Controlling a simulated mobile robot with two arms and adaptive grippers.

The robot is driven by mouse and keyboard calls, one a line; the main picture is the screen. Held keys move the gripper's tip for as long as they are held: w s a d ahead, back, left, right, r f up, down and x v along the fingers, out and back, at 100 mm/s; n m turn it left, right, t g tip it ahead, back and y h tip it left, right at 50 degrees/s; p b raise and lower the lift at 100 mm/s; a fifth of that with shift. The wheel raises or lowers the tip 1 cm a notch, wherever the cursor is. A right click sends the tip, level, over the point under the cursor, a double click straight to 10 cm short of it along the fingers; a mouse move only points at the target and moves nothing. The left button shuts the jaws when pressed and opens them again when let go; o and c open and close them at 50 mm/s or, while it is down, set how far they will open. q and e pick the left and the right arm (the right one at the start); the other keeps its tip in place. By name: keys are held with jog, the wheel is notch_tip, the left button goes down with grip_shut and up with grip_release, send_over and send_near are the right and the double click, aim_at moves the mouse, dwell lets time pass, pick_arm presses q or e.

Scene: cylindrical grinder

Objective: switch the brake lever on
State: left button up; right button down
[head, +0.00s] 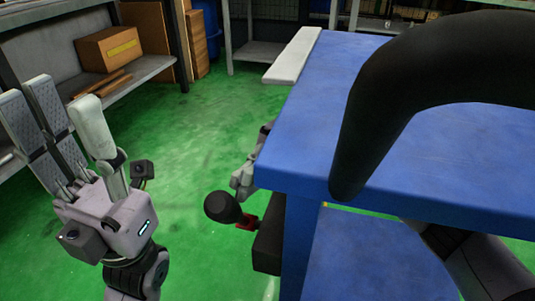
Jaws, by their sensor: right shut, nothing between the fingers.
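The brake lever shows in the head view as a round black knob (222,206) on a short stem with a red part at its base. It sticks out to the left from a dark box on the side of the blue cart (330,110). My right gripper (243,180) is partly hidden behind the cart's corner. Its grey fingers show just above and behind the knob, shut and empty; contact with the knob cannot be told. My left gripper (75,130) is at the left, fingers pointing up, open and empty, well away from the lever.
A thick black curved handle (410,75) fills the upper right, in front of the cart top. A shelf (150,70) with a cardboard box (108,48) stands at the back left. The green floor (190,140) between shelf and cart is clear.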

jog(key=v, duration=0.7)
jog(key=shift+w+d, duration=0.1)
jog(key=shift+w, duration=0.05)
